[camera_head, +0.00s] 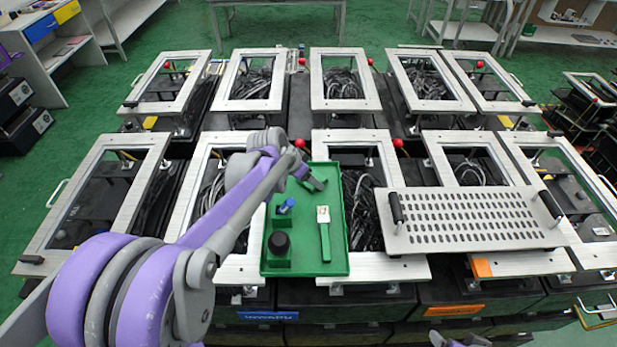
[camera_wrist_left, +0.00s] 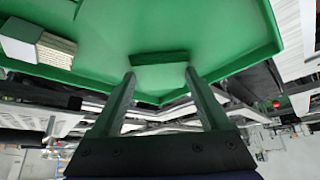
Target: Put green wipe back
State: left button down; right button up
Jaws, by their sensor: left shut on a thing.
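A green tray (camera_head: 338,262) lies across the front fixtures in the middle of the head view. My left gripper (camera_head: 318,183) is low over the tray's far half. In the left wrist view, my left gripper (camera_wrist_left: 160,76) has its fingers on either side of a small dark green block, the green wipe (camera_wrist_left: 160,59). The wipe is against or just above the tray's green floor; I cannot tell which. In the head view the wipe is too small to make out against the tray.
The tray also holds a green-handled brush (camera_head: 324,232), a blue-topped item (camera_head: 286,206) and a black round item (camera_head: 279,243). A perforated metal plate with black handles (camera_head: 470,218) lies to the right. Metal-framed fixtures (camera_head: 344,78) stand in two rows around.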

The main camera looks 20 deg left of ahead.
pick_arm(q)
grip_release()
jog(key=shift+f, duration=0.1)
jog(key=shift+r, duration=0.3)
jog(key=v, duration=1.1)
jog(key=shift+s+r+p, duration=0.3)
jog(key=shift+s+p, duration=0.05)
jog(key=shift+p, duration=0.05)
jog(key=shift+f, duration=0.1)
